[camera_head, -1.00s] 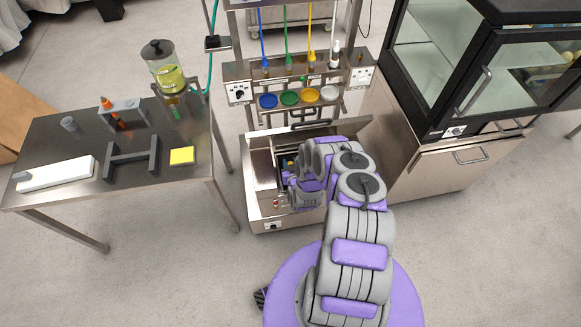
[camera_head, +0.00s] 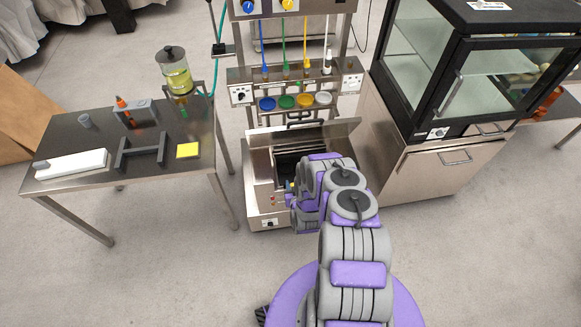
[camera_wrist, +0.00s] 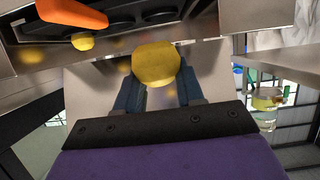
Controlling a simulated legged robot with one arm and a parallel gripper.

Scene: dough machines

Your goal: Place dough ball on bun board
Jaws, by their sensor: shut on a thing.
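In the wrist view a yellow dough ball (camera_wrist: 155,62) sits between the two blue fingers of my gripper (camera_wrist: 158,82), which is shut on it. In the head view my arm reaches to the steel machine (camera_head: 266,222), whose lid is raised, and the arm links hide most of the gripper. A small bit of yellow shows at its left end. I cannot pick out a bun board with certainty in either view.
A steel table (camera_head: 115,185) on the left bears a white block (camera_head: 72,163), a grey frame (camera_head: 141,152) and a yellow pad (camera_head: 188,150). Coloured cups (camera_head: 285,102) hang above the machine. A glass cabinet (camera_head: 440,75) stands right. In the wrist view a smaller yellow ball (camera_wrist: 83,41) lies near an orange part (camera_wrist: 72,13).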

